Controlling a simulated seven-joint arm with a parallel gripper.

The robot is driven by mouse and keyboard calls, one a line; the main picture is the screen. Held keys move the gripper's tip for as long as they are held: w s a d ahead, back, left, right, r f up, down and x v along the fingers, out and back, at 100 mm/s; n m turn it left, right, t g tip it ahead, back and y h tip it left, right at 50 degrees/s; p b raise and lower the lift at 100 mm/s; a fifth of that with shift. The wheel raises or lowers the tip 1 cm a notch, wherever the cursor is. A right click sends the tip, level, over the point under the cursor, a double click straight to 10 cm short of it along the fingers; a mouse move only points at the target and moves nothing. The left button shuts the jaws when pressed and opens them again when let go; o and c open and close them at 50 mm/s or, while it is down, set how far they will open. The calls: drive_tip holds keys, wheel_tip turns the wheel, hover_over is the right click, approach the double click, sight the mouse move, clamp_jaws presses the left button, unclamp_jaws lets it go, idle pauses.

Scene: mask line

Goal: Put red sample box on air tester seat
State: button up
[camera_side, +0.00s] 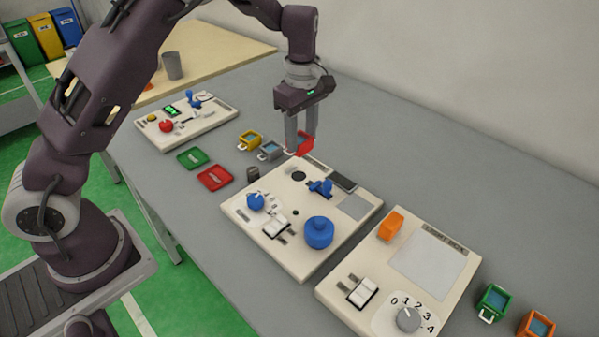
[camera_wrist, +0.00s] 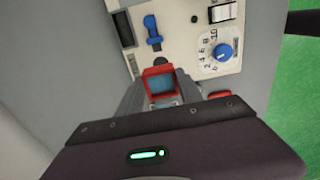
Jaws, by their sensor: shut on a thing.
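My gripper (camera_side: 300,146) is shut on the red sample box (camera_side: 305,142) and holds it above the far left edge of the middle cream panel (camera_side: 262,213). In the wrist view the red box (camera_wrist: 149,72) has a blue-grey inside and sits between the fingers. The middle panel carries a dark round spot (camera_side: 299,176), a blue valve (camera_side: 321,187), a blue dial (camera_side: 256,201) and a large blue knob (camera_side: 319,233). In the wrist view the dark round spot (camera_wrist: 161,63) lies just beyond the box. I cannot tell for sure which part is the air tester seat.
Yellow (camera_side: 250,140) and grey (camera_side: 270,151) boxes stand just left of my gripper. Green (camera_side: 193,158) and red (camera_side: 215,178) flat pads lie farther left. A right panel (camera_side: 398,270) holds an orange block (camera_side: 391,226). Green (camera_side: 492,303) and orange (camera_side: 536,327) boxes stand at far right.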

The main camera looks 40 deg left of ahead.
sight(301, 139)
wheel_tip(301, 139, down, 8)
drive_tip(key=shift+f, duration=0.25)
drive_tip(key=shift+f, duration=0.1)
drive_tip(key=o, duration=1.4)
wheel_tip(301, 139, up, 12)
drive_tip(key=shift+r, duration=0.2)
